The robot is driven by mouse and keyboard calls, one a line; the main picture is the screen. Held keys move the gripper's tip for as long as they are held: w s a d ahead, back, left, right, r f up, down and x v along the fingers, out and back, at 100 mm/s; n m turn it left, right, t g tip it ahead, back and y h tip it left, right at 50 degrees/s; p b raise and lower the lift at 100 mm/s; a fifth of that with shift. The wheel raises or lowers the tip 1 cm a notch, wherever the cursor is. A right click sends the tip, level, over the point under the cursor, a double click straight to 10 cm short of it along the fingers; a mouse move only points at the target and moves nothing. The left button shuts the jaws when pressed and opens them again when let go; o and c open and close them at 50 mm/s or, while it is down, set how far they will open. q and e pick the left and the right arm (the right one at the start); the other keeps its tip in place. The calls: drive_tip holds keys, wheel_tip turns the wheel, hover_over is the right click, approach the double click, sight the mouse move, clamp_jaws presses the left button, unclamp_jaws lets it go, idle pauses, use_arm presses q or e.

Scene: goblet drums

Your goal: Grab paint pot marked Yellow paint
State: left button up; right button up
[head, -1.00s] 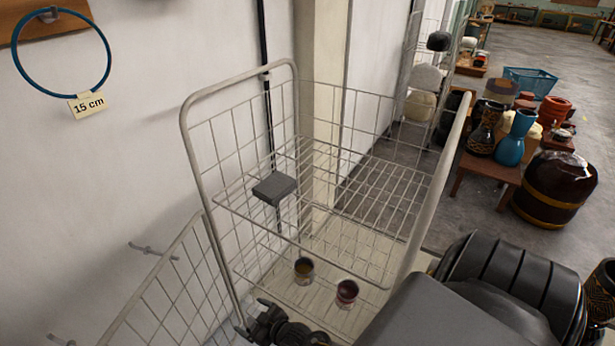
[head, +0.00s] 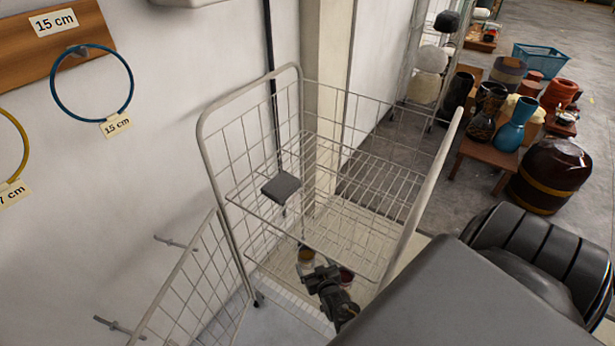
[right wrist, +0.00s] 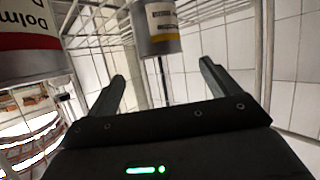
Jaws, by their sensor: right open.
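A grey paint pot with a yellow band (head: 305,257) is on the bottom deck of the wire trolley. It also shows upside down in the right wrist view (right wrist: 158,30), with lettering too small to read. A second pot with a red band (head: 347,275) is beside it, partly hidden by my gripper; it fills the upper left of the right wrist view (right wrist: 35,45). My right gripper (head: 317,272) is open and empty, close to both pots. In the right wrist view its fingers point toward the yellow-banded pot, apart from it. My left gripper is out of view.
The wire roll trolley (head: 208,140) has mesh sides and a raised mesh shelf (head: 350,180) above the pots. A dark grey block (head: 281,187) is at the trolley's left side. A white wall stands left. Drums (head: 552,175) and a low table (head: 487,157) are far right.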

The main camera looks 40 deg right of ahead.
sight(304, 247)
drive_tip(key=b+x, duration=0.2)
drive_tip(key=x, duration=0.2)
drive_tip(key=shift+f+b, duration=0.25)
drive_tip(key=shift+b, duration=0.15)
drive_tip(key=shift+w+d, duration=0.1)
drive_tip(key=shift+w, duration=0.3)
drive_tip(key=shift+w+d+f+b, duration=0.15)
drive_tip(key=shift+w+b, duration=0.1)
drive_tip(key=shift+b, duration=0.15)
drive_tip(key=b+x, duration=0.3)
drive_tip(key=x, duration=0.1)
drive_tip(key=shift+w+f+b, duration=0.2)
drive_tip(key=shift+f+b, duration=0.05)
drive_tip(key=shift+b, duration=0.05)
drive_tip(key=shift+r, duration=0.15)
drive_tip(key=c, duration=1.2)
drive_tip(key=shift+r, duration=0.1)
